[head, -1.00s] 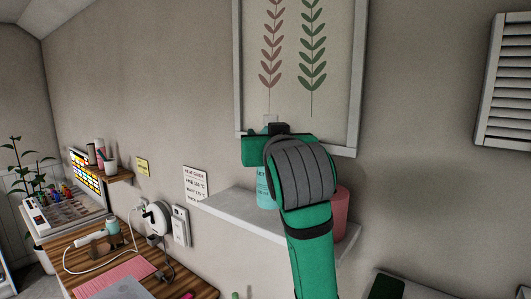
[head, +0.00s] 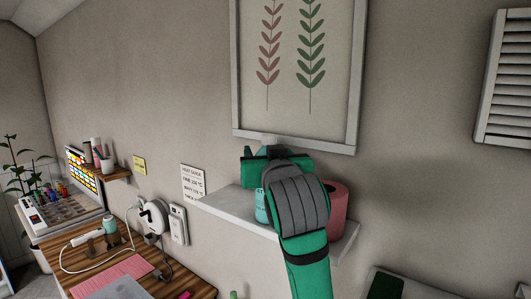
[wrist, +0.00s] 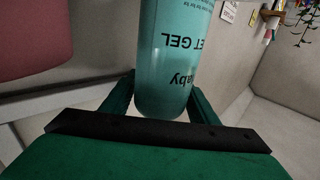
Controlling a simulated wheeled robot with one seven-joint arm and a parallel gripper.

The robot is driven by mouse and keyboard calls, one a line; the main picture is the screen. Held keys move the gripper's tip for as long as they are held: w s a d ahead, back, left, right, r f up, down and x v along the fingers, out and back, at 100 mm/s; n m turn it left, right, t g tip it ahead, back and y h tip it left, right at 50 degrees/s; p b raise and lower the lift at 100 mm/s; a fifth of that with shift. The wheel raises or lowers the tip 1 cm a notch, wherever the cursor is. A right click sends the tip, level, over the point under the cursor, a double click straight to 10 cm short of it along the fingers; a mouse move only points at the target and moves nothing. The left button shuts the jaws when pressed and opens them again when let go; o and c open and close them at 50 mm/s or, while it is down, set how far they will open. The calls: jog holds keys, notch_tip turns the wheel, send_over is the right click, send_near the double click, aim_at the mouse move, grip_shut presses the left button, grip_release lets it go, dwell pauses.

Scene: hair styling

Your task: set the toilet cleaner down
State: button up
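The toilet cleaner is a teal bottle (head: 261,207) with a pale top, at the white wall shelf (head: 219,204) in the head view. My gripper (head: 277,158) is around its upper part, and my wrist and forearm hide much of it. In the wrist view the bottle (wrist: 168,60) shows large, its lettering upside down, between the two green fingers of my gripper (wrist: 163,98). The fingers appear closed on its sides. The bottle looks upright. Its base is near the shelf top, but I cannot tell whether it touches.
A pink cylinder (head: 337,212) stands on the shelf just right of the bottle. A framed leaf picture (head: 293,70) hangs above. The shelf's left part is clear. A wooden desk (head: 195,281) with a white cable and pink sheet is lower left.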

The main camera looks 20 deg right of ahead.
jog(key=s+a, duration=0.1)
jog(key=s, duration=1.1)
jog(key=shift+a+r, duration=0.15)
jog(key=shift+a, duration=0.05)
jog(key=shift+w, duration=0.1)
